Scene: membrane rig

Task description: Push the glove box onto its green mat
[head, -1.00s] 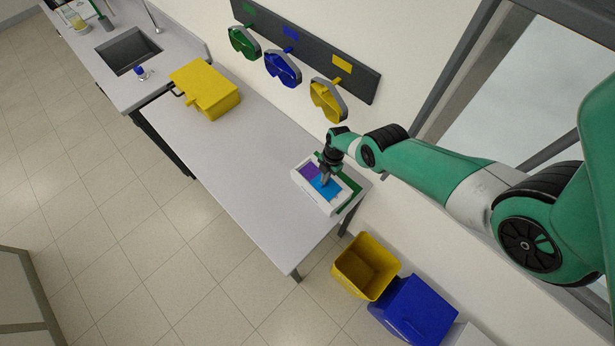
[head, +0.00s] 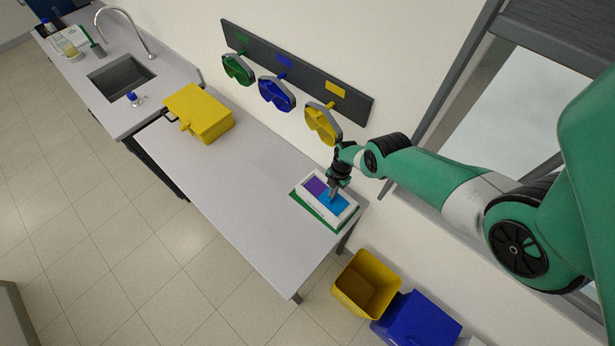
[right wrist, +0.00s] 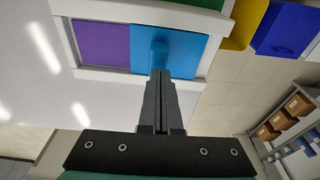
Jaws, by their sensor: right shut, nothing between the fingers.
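The glove box (head: 345,213) is a low white box with a purple and a blue panel on top. It lies over the green mat (head: 306,213) at the table's right end. Green shows along its front-left side and at its right end in the head view; the box hides the rest. My right gripper (head: 333,194) is shut and empty, pointing down at the blue panel. My left gripper is not in view.
A yellow case (head: 203,115) sits at the table's far end. Goggles (head: 322,122) hang on a wall rack behind the table. A yellow bin (head: 366,284) and a blue bin (head: 417,318) stand below its right end. The table's middle is clear.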

